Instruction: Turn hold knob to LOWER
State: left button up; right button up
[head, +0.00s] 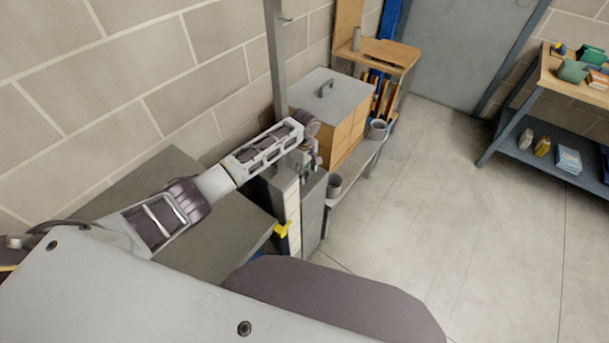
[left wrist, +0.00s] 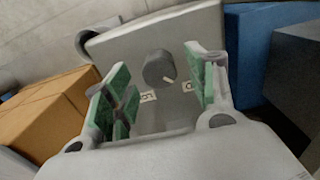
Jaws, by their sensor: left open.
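The hold knob (left wrist: 159,68) shows in the left wrist view as a round dark knob with a pale pointer line, on a grey panel (left wrist: 120,45). The pointer line aims down and to the right. Two small white labels sit below the knob, one at lower left (left wrist: 148,96) and one at lower right (left wrist: 188,86); their text is too small to read surely. My left gripper (left wrist: 160,92) is open, its green-padded fingers on either side of the knob in the picture; I cannot tell how near. In the head view my left gripper (head: 306,160) hides the knob.
A wooden box with a grey lid (head: 328,95) stands on a shelf behind the gripper. A grey cup (head: 333,187) and another cup (head: 377,129) stand near it. A workbench (head: 530,105) is at right. The floor (head: 450,200) between is clear.

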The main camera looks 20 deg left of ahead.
pick_arm(q)
jog(key=shift+f, duration=1.15)
pick_arm(e)
jog(key=shift+w+d, duration=0.15)
jog(key=shift+d, duration=0.55)
pick_arm(q)
jog(key=shift+c, duration=0.8)
jog(key=c, duration=0.9)
pick_arm(e)
jog(key=shift+w+a, duration=0.15)
jog(key=shift+a, duration=0.75)
